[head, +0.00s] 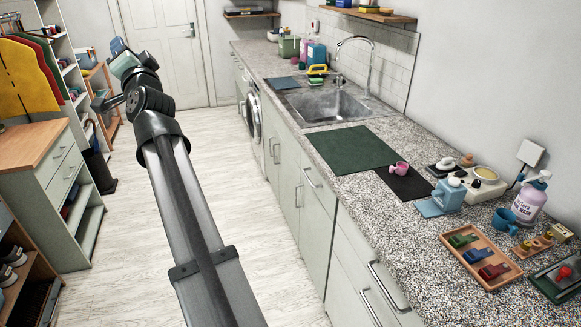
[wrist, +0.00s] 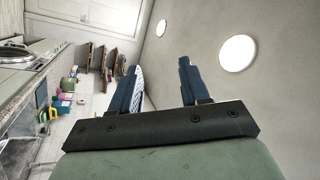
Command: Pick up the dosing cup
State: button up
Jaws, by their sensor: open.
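A small pink cup with a short handle (head: 399,169) stands on the black mat (head: 404,184) on the counter. A small blue cup (head: 503,220) stands farther right, beside the pump bottle. I cannot tell for certain which of the two is the dosing cup. My gripper (head: 118,47) is raised over the floor at the left, far from both cups. In the wrist view my gripper (wrist: 159,65) has its two blue fingers apart with nothing between them. Neither cup can be made out in the wrist view.
The speckled counter (head: 340,190) carries a dark green mat (head: 352,149), a sink (head: 335,105), a light-blue container (head: 449,195), a lilac pump bottle (head: 529,199) and a wooden tray of coloured clips (head: 462,268). A wooden-topped cabinet (head: 30,150) stands left. The floor between is clear.

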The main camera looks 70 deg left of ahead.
jog(key=w+a+f+n+t+h, duration=0.15)
jog(key=w+f, duration=0.25)
jog(key=w, duration=1)
jog(key=w+d+f+n+t+h, duration=0.1)
jog(key=w+f, duration=0.2)
jog(key=w, duration=0.6)
jog(key=w+f+t+h, duration=0.1)
jog(key=w+f+h, duration=0.15)
jog(key=w, duration=0.65)
jog(key=w+d+f+n+t, duration=0.1)
jog(key=w+f, duration=0.3)
jog(key=w, duration=0.5)
jog(key=t+h, duration=0.3)
jog(key=h, duration=0.9)
send_near(506, 224)
jog(key=x, duration=0.2)
jog(key=d+x, duration=0.1)
jog(key=x, duration=0.5)
jog(key=shift+d+f, duration=0.25)
jog(key=shift+d, duration=0.15)
grip_shut()
